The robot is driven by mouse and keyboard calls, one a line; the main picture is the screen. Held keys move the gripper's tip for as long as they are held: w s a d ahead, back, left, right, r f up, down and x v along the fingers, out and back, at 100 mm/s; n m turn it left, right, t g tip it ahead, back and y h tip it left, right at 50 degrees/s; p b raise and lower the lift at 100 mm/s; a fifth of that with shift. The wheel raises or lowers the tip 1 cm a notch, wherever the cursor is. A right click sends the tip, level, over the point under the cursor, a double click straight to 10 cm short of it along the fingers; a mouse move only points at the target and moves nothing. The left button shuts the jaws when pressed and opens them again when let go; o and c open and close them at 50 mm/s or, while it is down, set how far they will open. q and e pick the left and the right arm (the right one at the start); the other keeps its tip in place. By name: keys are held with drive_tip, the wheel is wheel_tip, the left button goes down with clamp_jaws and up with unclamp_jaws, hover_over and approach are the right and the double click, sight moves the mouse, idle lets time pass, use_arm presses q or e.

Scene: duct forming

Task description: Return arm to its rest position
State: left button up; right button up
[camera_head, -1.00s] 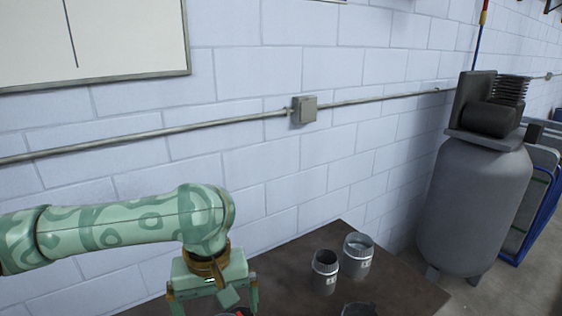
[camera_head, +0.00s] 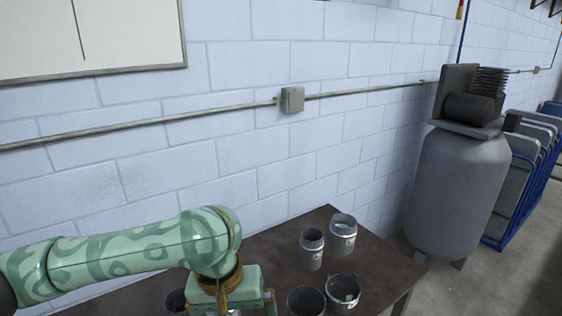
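My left arm comes in from the left, pale green with darker green markings, and bends down over the brown table (camera_head: 382,262). The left gripper (camera_head: 232,311) is at the bottom of the picture above the table. Its fingertips are cut off by the lower edge, so its opening does not show. Several grey metal duct pieces stand to its right: a crimped one (camera_head: 311,252), one behind it (camera_head: 342,235), a wide one (camera_head: 306,302) and another at the front (camera_head: 343,292). A dark rounded object (camera_head: 176,300) shows just left of the gripper. My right gripper is out of view.
A white block wall (camera_head: 250,150) stands behind the table, with a conduit and a junction box (camera_head: 291,100). A grey compressor tank (camera_head: 455,190) stands on the floor right of the table. A blue-framed rack (camera_head: 515,190) is beyond it.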

use_arm(q)
drive_tip(key=s+d+f+m+t+h, duration=0.25)
drive_tip(key=d+m+h, duration=0.2)
drive_tip(key=d, duration=0.25)
drive_tip(key=s+a+f+m+t+y, duration=0.1)
drive_tip(key=s+a+f+y, duration=0.25)
drive_tip(key=a, duration=0.65)
drive_tip(key=s+a+f+m+t+y, duration=0.1)
drive_tip(key=s+a+f+t+y, duration=0.2)
drive_tip(key=a, duration=0.6)
drive_tip(key=s+a+f+m+y, duration=0.1)
drive_tip(key=s+a+f+y, duration=0.3)
drive_tip(key=a, duration=0.6)
drive_tip(key=s+d+f+g+h+b, duration=0.2)
drive_tip(key=f+b, duration=0.4)
drive_tip(key=f, duration=1.3)
drive_tip(key=s+d+f+g+h+b, duration=0.1)
drive_tip(key=s+d+f+b, duration=0.35)
drive_tip(key=f, duration=1.55)
drive_tip(key=s+a+f+n+g+b, duration=0.1)
drive_tip(key=s+f+n+b, duration=0.1)
drive_tip(key=s+f+b, duration=0.3)
drive_tip(key=s+a+f+n+g+h+b, duration=0.1)
drive_tip(key=s+f+b, duration=0.5)
drive_tip(key=s+f, duration=0.6)
wheel_tip(320, 180, down, 7)
drive_tip(key=shift+s+f+n+g+h, duration=0.15)
drive_tip(key=shift+n+g+h, duration=0.2)
drive_tip(key=shift+g, duration=0.2)
